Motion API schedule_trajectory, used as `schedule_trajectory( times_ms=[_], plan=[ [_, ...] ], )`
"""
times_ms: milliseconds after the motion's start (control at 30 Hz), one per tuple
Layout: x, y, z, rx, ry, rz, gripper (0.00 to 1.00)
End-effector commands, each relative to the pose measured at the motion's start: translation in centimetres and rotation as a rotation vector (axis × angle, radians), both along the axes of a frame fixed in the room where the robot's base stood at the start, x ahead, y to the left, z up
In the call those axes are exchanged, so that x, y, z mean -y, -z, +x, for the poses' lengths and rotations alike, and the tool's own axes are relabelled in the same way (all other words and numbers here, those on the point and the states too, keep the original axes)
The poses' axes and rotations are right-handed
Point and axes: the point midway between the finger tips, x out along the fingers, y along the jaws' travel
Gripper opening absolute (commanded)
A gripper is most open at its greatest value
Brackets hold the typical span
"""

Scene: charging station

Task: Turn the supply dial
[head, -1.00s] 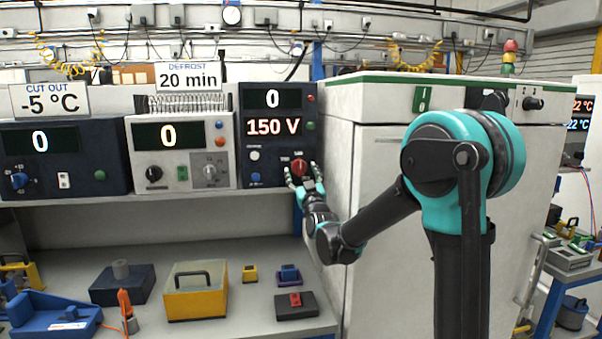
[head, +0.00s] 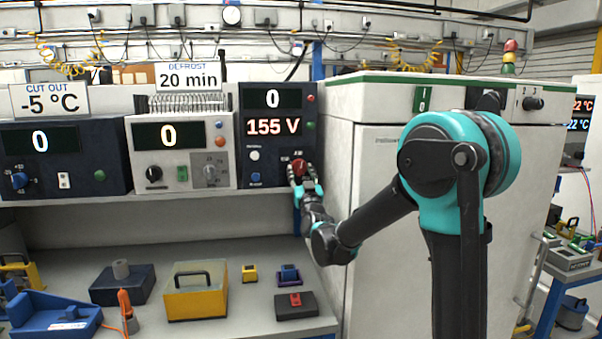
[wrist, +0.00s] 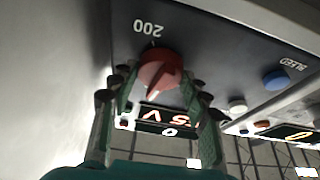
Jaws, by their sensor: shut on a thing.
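The supply dial is a red knob (head: 300,167) low on the front of the dark supply unit (head: 274,98). The unit's lower display (head: 273,127) reads 155 V and its upper display (head: 273,98) reads 0. My gripper (head: 304,182) is at the knob, shut on it, and partly covers its lower side. In the wrist view the picture is upside down; the red knob (wrist: 160,66) sits between the two fingers of my gripper (wrist: 160,92), with a pale pointer line on it. A "200" mark (wrist: 150,28) shows beside the knob.
A blue button (head: 255,177) and a white button (head: 255,155) are left of the knob. A tall pale cabinet (head: 375,230) stands close on the right. A yellow box (head: 196,305) and a dark block (head: 296,313) are on the bench below.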

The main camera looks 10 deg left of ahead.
Motion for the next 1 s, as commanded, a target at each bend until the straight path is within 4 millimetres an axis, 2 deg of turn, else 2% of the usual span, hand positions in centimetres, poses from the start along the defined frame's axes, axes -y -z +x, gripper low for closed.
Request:
schedule_trajectory(
  times_ms=[400, 800, 833, 1000],
  plan=[
    [-0.3, -0.07, -0.06, -0.088, 0.0, 0.308, 0.18],
    [-0.26, -0.05, -0.03, -0.097, 0.002, 0.338, 0.18],
    [-0.25, -0.05, -0.03, -0.097, 0.002, 0.338, 0.49],
    [-0.25, -0.03, -0.04, -0.097, 0.001, 0.337, 0.68]
  ],
)
